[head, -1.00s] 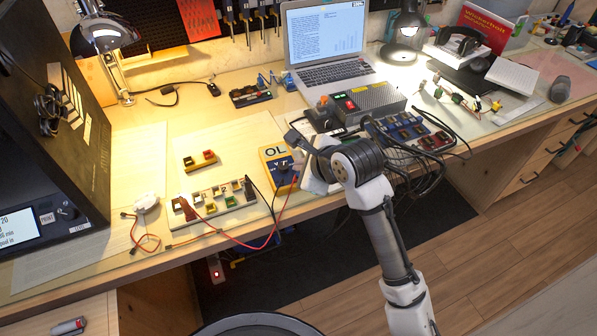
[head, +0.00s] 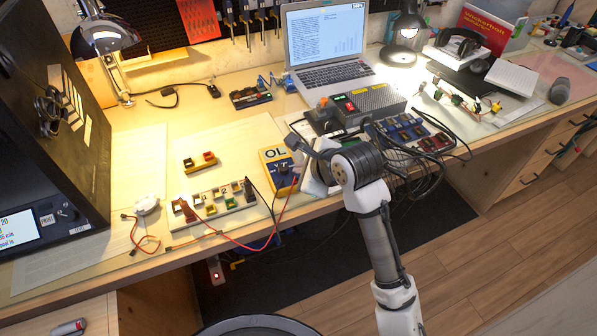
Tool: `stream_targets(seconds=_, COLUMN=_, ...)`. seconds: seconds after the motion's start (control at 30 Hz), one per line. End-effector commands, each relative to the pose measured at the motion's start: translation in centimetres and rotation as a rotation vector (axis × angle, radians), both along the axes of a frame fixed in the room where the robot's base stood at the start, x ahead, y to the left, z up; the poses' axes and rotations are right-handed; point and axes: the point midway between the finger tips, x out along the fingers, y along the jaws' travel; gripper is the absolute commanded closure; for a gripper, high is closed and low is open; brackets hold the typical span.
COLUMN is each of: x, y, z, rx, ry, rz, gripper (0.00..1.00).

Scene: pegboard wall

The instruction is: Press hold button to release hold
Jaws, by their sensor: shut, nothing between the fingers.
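The yellow multimeter (head: 270,155) lies on the workbench, its display reading "OL". Its dark dial shows below the display, and a red and a black lead run from its lower end. The hold button is too small to make out, and the meter's right edge is close to my gripper or partly behind it. My gripper (head: 295,142) is at the upper right side of the meter, shut and empty. Whether it touches the meter, I cannot tell.
A terminal board (head: 225,203) with leads lies left of the meter. A grey power box (head: 378,103) with red and green switches and a dark module rack (head: 415,135) stand to the right. A laptop (head: 328,45) is behind.

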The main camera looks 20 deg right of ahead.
Motion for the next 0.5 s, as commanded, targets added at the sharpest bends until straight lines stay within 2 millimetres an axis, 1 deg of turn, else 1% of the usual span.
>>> stream_targets(seconds=0.03, x=0.0, y=0.1, z=0.4, rx=0.002, ry=-0.001, rz=0.000, gripper=1.00)
stream_targets(seconds=0.33, x=0.0, y=0.0, z=0.4, rx=-0.001, ry=0.000, rz=0.001, gripper=1.00)
stream_targets(seconds=0.5, x=0.0, y=0.0, z=2.1, rx=0.001, ry=-0.001, rz=0.001, gripper=1.00)
